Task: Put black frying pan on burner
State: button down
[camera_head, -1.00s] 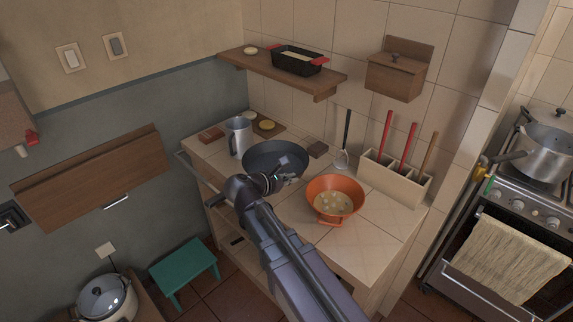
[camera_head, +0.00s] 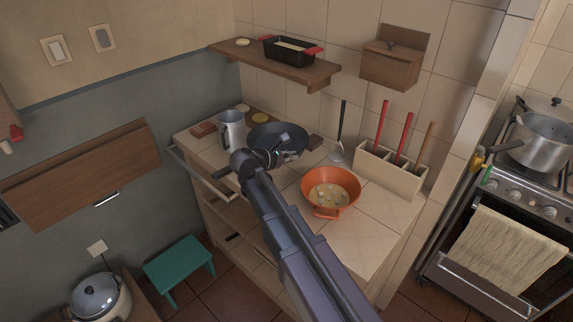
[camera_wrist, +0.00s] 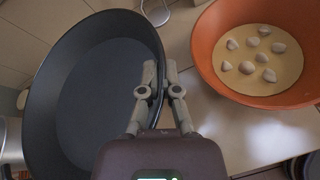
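The black frying pan (camera_head: 290,133) is at the back of the tiled counter, seen partly behind my gripper. In the wrist view the pan (camera_wrist: 105,90) fills the left side, with its rim between my two fingers. My gripper (camera_head: 277,157) is shut on that rim, one finger inside the pan and one outside; the fingers also show in the wrist view (camera_wrist: 161,75). The pan looks slightly tilted; I cannot tell whether it is clear of the counter. The stove (camera_head: 525,190) stands at the far right with a metal pot (camera_head: 541,145) on top. No bare burner shows clearly.
An orange bowl (camera_head: 330,190) with pale pieces stands right of the pan. A metal mug (camera_head: 231,130) stands to its left. A wall end separates counter and stove. The front right counter is clear.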

aim_at(299, 150)
jog(key=w, duration=0.2)
jog(key=w+d+f, duration=0.1)
jog(key=w, duration=0.1)
jog(key=w+b, duration=0.1)
jog(key=w, duration=0.1)
jog(key=shift+w+d+f, duration=0.3)
jog(key=shift+w+d, duration=0.3)
jog(key=shift+w, duration=0.1)
notch_tip(299, 150, down, 6)
jog(key=b, duration=0.6)
jog(key=shift+f, duration=0.1)
jog(key=shift+f+b, duration=1.9)
jog(key=shift+b, duration=0.15)
jog(key=shift+f, duration=0.1)
jog(key=c, duration=0.8)
grip_release()
jog(key=shift+s, duration=0.1)
